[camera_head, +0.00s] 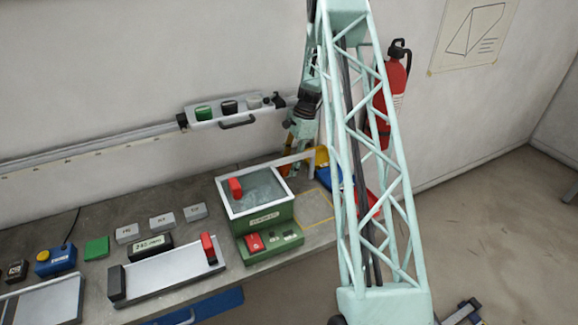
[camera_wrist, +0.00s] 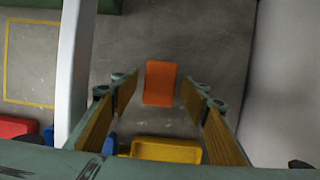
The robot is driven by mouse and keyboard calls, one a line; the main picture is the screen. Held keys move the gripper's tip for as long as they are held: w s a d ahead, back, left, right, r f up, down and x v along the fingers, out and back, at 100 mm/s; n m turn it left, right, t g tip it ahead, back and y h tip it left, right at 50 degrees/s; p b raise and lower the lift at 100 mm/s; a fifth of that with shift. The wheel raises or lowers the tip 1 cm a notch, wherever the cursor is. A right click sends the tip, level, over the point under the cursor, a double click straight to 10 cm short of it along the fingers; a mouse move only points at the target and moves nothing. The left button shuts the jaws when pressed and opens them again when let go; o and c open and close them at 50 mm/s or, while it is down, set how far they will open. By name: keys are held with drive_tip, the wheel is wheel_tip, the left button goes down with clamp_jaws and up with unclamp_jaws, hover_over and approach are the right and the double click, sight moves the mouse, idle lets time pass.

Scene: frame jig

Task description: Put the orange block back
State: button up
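The orange block (camera_wrist: 160,82) lies on the grey bench in the wrist view, centred ahead of my gripper (camera_wrist: 163,92). My gripper is open, with one padded finger on each side of the block in the picture. Gaps show between the block and both fingers. I cannot tell how far the fingertips are above the bench. In the head view my gripper is at the back of the bench, partly hidden behind my lattice arm, and the block cannot be made out surely there.
A white bar (camera_wrist: 75,75) stands close left of my gripper, and a pale wall (camera_wrist: 285,80) is close right. A yellow bin (camera_wrist: 166,150) and a red bin (camera_wrist: 17,127) are near. A yellow outlined square (camera_head: 317,221) is beside the green-framed tank (camera_head: 263,219).

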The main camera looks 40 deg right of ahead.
drive_tip(key=shift+r, duration=0.1)
drive_tip(key=v, duration=1.2)
drive_tip(key=shift+p, duration=0.3)
drive_tip(key=shift+d, duration=0.1)
idle(0.9)
